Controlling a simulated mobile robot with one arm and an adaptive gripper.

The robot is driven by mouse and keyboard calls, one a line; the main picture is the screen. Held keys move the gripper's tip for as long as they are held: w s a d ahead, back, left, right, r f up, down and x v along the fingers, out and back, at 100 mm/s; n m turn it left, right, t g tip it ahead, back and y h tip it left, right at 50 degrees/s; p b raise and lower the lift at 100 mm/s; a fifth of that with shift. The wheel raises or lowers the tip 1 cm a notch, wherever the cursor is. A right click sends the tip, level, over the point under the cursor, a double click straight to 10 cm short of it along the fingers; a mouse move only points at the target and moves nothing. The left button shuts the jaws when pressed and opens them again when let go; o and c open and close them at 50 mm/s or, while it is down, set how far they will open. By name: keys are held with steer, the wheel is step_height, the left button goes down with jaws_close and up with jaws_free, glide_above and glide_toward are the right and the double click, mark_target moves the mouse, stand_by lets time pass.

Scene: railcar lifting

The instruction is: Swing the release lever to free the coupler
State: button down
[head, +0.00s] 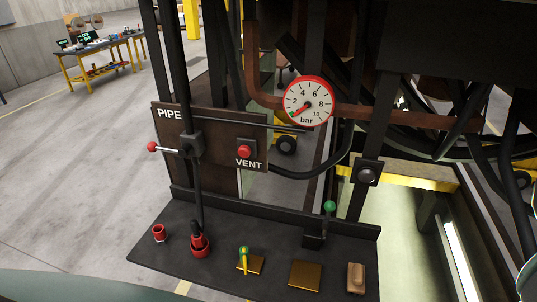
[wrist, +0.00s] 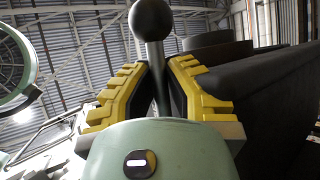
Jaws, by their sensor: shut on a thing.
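In the wrist view a dark lever with a round black ball knob (wrist: 151,20) stands up between the jaws. My gripper (wrist: 160,72) has its yellow-edged fingers closed on the lever's thin rod, just below the ball. The lever's lower end is hidden behind the green gripper body. I cannot make out this black-knobbed lever or the gripper's fingers in the head view. The coupler cannot be told apart in either view.
Above are a PIPE/VENT panel (head: 222,125) and a pressure gauge (head: 309,101). Dark hoses hang right. Open floor and a workbench (head: 92,55) lie left.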

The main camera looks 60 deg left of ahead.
steer(key=shift+s+r+h, duration=0.15)
steer(key=shift+s+h, duration=0.05)
steer(key=shift+h, duration=0.1)
steer(key=c, duration=1)
jaws_free()
steer(key=shift+w+a+t, duration=0.1)
steer(key=shift+t, duration=0.2)
